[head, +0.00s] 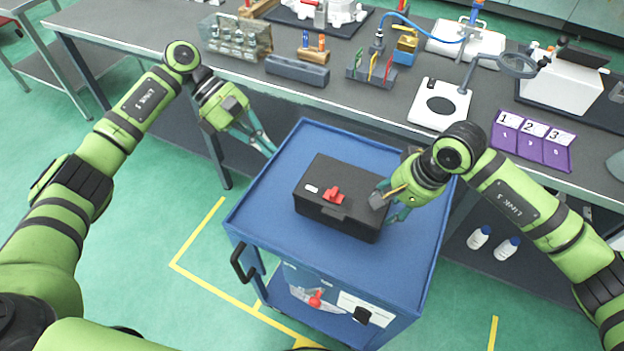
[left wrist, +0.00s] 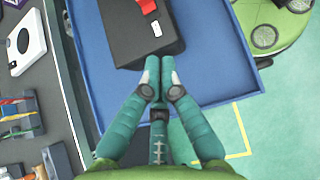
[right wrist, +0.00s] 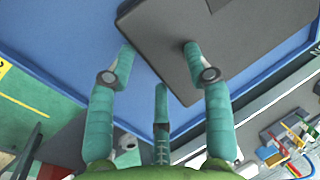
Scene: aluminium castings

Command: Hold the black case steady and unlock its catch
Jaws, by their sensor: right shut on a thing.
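The black case (head: 318,207) lies closed on the blue cart top, with a red catch (head: 333,195) and a small white label on its upper face. My right gripper (head: 383,203) is shut on the case's right end; in the right wrist view its fingers stand apart with a corner of the case (right wrist: 165,35) between them. My left gripper (head: 270,150) is shut and empty, above the cart's far left edge and clear of the case. In the left wrist view its fingertips (left wrist: 160,66) are together, and the catch (left wrist: 148,6) is partly cut off at the top.
The blue cart (head: 265,215) has a raised rim and a black handle at front left. The grey workbench (head: 160,32) behind carries racks, a magnifier (head: 517,66), a white plate (head: 440,104) and purple numbered trays (head: 531,140). The cart top around the case is bare.

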